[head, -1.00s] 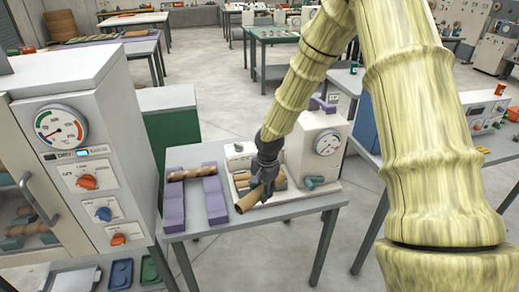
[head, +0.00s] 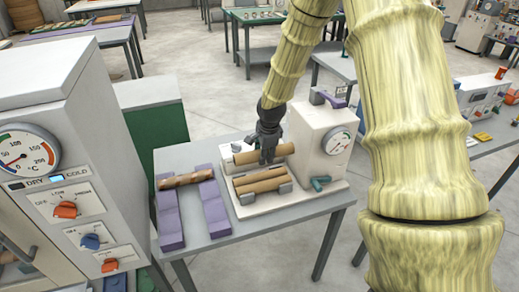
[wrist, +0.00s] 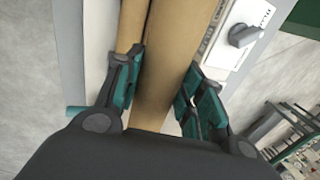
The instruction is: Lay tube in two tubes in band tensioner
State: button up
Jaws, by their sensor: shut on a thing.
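My gripper (head: 267,158) is shut on a tan cardboard tube (head: 283,150) above the back of the band tensioner's base. The wrist view shows this tube (wrist: 168,50) between my two fingers (wrist: 160,97). The band tensioner is a cream machine (head: 318,150) with a round dial. Two more tan tubes (head: 262,174) lie side by side on its base, in front of the held one, between grey end blocks. One of them shows left of the held tube in the wrist view (wrist: 130,25). I cannot tell whether the held tube touches anything beneath it.
A brown striped tube (head: 186,180) lies across two purple supports (head: 170,222) on the left of the grey table (head: 220,236). A cabinet with dial and knobs (head: 70,190) stands at the near left. A small teal part (head: 320,183) sits at the tensioner's front right.

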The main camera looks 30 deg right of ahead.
jog(key=shift+a+f+b, duration=0.2)
jog(key=shift+f+b, duration=0.1)
jog(key=shift+b+x, duration=0.55)
jog(key=shift+x, duration=0.3)
notch_tip(320, 180, down, 3)
jog(key=shift+s+a+r+b, duration=0.1)
jog(key=shift+s+b, duration=0.05)
jog(key=shift+b, duration=0.95)
jog(key=shift+f+b, duration=1.15)
jog(key=shift+f, duration=1.15)
jog(key=o, duration=1.1)
jog(key=shift+r, duration=0.1)
jog(key=v, duration=1.1)
jog(key=shift+r, duration=0.4)
